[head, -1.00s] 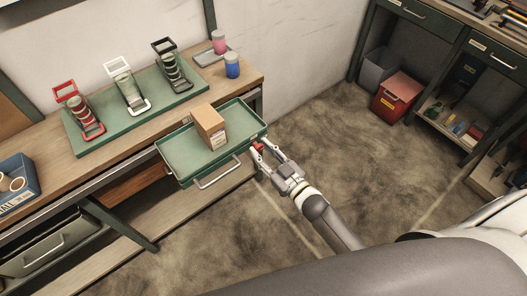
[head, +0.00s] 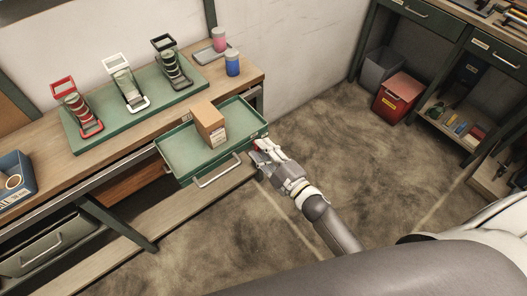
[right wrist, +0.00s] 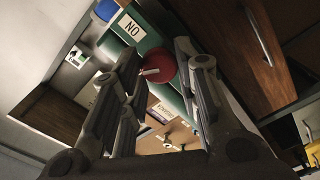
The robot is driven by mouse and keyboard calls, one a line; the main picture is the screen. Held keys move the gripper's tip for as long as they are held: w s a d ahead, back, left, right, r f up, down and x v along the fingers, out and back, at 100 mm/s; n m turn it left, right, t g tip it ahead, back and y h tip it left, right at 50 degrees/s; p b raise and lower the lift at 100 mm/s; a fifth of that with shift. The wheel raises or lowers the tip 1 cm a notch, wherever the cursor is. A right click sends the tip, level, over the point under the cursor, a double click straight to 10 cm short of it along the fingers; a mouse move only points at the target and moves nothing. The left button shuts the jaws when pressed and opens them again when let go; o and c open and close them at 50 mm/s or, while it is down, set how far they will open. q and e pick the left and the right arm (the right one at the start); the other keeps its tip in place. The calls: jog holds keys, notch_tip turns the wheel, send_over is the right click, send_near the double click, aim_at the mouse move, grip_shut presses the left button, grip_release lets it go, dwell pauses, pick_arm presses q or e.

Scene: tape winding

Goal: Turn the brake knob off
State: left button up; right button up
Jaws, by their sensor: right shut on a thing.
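The red brake knob (right wrist: 162,64) shows as a round red piece with a pale pointer mark in the right wrist view. It sits on the right end of the green tray (head: 180,160); in the head view my fingers mostly cover it. My right gripper (head: 258,149) is shut on the knob, with a finger on either side of it, and its fingers also show in the right wrist view (right wrist: 158,92). A white label (right wrist: 131,27) beside the knob reads "NO" as pictured. My left gripper is not in view.
A cardboard box (head: 209,125) stands on the tray. The wooden bench (head: 120,158) behind carries a green board (head: 75,140) with three tape holders. Blue (head: 232,64) and pink (head: 219,40) cylinders stand near its corner. The floor to the right is clear up to a red bin (head: 396,97).

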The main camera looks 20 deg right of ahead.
jog(key=n+b, duration=0.2)
jog(key=n, duration=0.4)
jog(key=shift+f, duration=0.15)
dwell(0.5)
jog(key=o, duration=1)
jog(key=v, duration=1.2)
